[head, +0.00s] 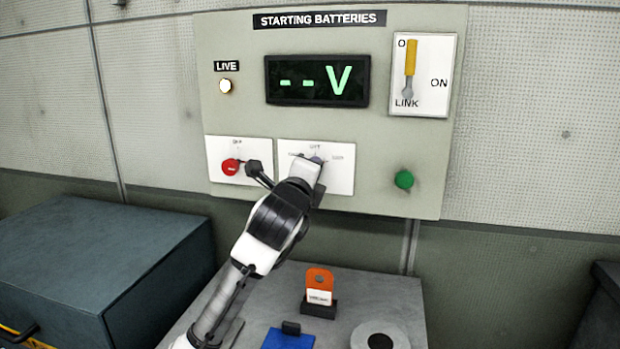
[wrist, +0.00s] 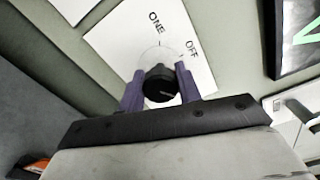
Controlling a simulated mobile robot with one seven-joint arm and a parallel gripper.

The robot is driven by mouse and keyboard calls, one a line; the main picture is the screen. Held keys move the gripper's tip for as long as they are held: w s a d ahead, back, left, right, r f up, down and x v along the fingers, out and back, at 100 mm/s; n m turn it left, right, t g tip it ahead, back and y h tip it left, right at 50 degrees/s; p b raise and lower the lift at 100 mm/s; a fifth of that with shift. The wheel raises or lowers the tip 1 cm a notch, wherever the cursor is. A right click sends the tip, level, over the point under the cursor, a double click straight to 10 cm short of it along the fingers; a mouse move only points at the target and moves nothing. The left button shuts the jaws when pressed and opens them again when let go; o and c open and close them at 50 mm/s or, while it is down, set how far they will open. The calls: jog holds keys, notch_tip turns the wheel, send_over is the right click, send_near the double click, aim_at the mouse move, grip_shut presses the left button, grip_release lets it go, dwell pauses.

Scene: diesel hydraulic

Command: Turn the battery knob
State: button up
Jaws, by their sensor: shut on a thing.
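The black round battery knob (wrist: 160,84) sits on a white plate (wrist: 118,40) marked ONE and OFF in the wrist view. My gripper (wrist: 160,78) has its two purple fingers on either side of the knob and is shut on it. In the head view my gripper (head: 316,161) reaches up to the right-hand white plate (head: 342,176) on the panel and covers most of the knob there. The knob's exact pointing direction is hard to tell.
The starting batteries panel (head: 235,75) carries a lit LIVE lamp (head: 226,86), a display (head: 318,81) reading dashes and V, a red knob (head: 231,167), a green button (head: 404,180) and a yellow-handled link switch (head: 411,58). An orange tag (head: 319,280) stands on the bench below.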

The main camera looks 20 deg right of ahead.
jog(key=shift+m, duration=0.7)
jog(key=o, duration=1)
jog(key=b+v, duration=0.2)
jog(key=v, duration=1.1)
jog(key=shift+s+a+b, duration=0.25)
jog(key=shift+s+b, duration=0.1)
jog(key=shift+b, duration=0.05)
